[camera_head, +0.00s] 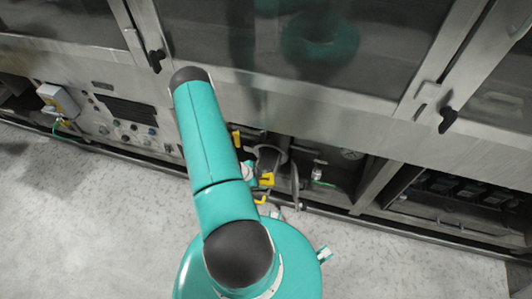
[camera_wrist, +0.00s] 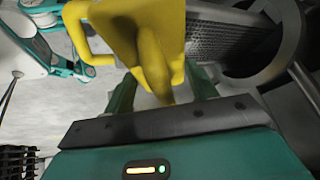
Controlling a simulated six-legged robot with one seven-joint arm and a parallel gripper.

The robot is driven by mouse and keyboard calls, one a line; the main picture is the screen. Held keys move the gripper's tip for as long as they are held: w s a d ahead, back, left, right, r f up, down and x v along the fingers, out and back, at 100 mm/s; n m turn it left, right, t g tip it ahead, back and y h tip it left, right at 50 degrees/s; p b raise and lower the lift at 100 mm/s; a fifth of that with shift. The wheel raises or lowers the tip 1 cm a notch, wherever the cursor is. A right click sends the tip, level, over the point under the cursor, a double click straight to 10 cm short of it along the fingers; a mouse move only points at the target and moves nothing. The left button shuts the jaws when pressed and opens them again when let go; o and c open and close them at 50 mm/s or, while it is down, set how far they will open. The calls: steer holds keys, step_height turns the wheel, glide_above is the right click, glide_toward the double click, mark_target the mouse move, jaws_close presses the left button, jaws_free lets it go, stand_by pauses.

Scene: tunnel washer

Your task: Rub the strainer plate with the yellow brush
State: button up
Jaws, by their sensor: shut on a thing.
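My gripper (camera_wrist: 160,88) is shut on the yellow brush (camera_wrist: 150,35), whose handle runs down between the two green fingers in the wrist view. The far end of the brush is cut off at the top of that view, and its bristles do not show. The strainer plate (camera_wrist: 225,40), dark and perforated, lies just right of the brush, partly hidden behind it. I cannot tell whether brush and plate touch. In the head view my arm hides most of the gripper; small yellow parts (camera_head: 266,180) show beside it, but I cannot tell which belong to the brush.
A round metal rim (camera_wrist: 285,40) stands right of the plate. The steel washer front (camera_head: 300,105) with dark windows spans the head view. Pipes and a gauge (camera_head: 351,154) sit in the low recess. A control panel (camera_head: 125,120) is at left. The speckled floor (camera_head: 90,220) is clear.

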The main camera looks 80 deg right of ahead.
steer(key=shift+w+a, duration=0.1)
steer(key=shift+a, duration=0.75)
